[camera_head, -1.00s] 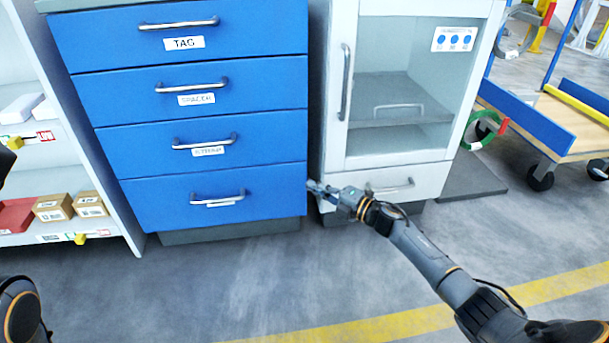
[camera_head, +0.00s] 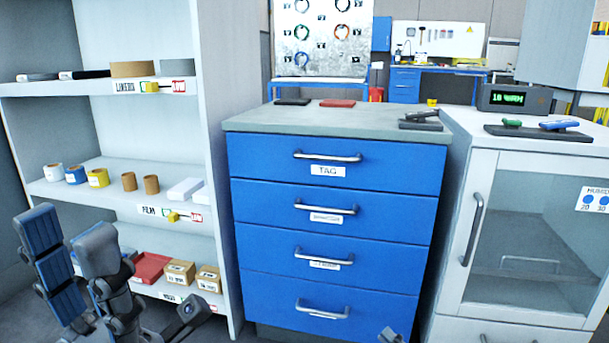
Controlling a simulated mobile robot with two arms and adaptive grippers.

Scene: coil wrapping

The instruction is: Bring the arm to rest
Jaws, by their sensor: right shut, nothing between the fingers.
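My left gripper (camera_head: 70,243) is in the lower left, in front of the shelf. Its two blue-padded fingers stand upright and apart, with nothing seen between them. Only a small tip of my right gripper (camera_head: 390,335) shows at the bottom edge, in front of the lower right of the blue drawer cabinet (camera_head: 335,225). It is shut and empty. The rest of my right arm is out of view.
All drawers of the blue cabinet look shut. A white glass-door cabinet (camera_head: 525,236) stands to its right, also shut. An open white shelf (camera_head: 110,88) with tapes and boxes is at left. A workbench (camera_head: 432,82) is at the back.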

